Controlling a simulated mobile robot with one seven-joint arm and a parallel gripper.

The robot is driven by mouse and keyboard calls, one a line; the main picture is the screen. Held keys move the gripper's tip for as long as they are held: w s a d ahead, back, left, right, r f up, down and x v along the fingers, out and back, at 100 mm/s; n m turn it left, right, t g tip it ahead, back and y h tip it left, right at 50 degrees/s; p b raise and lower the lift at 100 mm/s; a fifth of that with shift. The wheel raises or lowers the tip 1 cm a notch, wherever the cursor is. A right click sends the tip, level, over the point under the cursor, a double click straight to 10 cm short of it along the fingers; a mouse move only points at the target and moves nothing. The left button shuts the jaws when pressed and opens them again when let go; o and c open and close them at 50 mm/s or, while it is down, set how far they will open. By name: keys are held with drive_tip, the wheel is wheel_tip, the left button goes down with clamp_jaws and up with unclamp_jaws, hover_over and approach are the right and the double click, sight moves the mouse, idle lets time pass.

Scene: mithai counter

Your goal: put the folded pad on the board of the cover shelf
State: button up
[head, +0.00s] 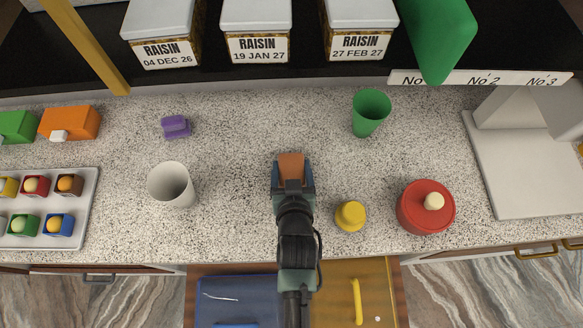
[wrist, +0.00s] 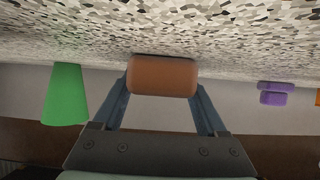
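A brown-orange block with rounded edges, which looks like the folded pad (head: 291,166), is between the fingers of my gripper (head: 292,178) over the middle of the counter. In the wrist view the pad (wrist: 163,76) fills the gap between both fingertips, so my gripper (wrist: 162,88) is shut on it. I cannot tell whether the pad's underside touches the counter. I cannot tell for sure which part is the cover shelf; a dark raised shelf (head: 310,72) with number labels runs along the back.
A white cup (head: 171,185) and purple item (head: 176,127) stand left, a green cup (head: 370,112) behind right. A yellow knob-like piece (head: 350,216) and red lidded pot (head: 425,208) stand right. A grey stand (head: 535,165) is far right, a sweets tray (head: 91,190) far left.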

sight(291, 170)
drive_tip(key=c, duration=0.9)
wheel_tip(291, 170, up, 9)
drive_tip(key=shift+f, duration=0.1)
drive_tip(key=shift+s, duration=0.25)
drive_tip(key=s+f, duration=0.3)
drive_tip(key=s+a+f, duration=0.1)
drive_tip(key=s+f, duration=0.2)
drive_tip(key=shift+s+a, duration=0.2)
drive_tip(key=shift+s, duration=0.2)
drive_tip(key=shift+r, duration=0.1)
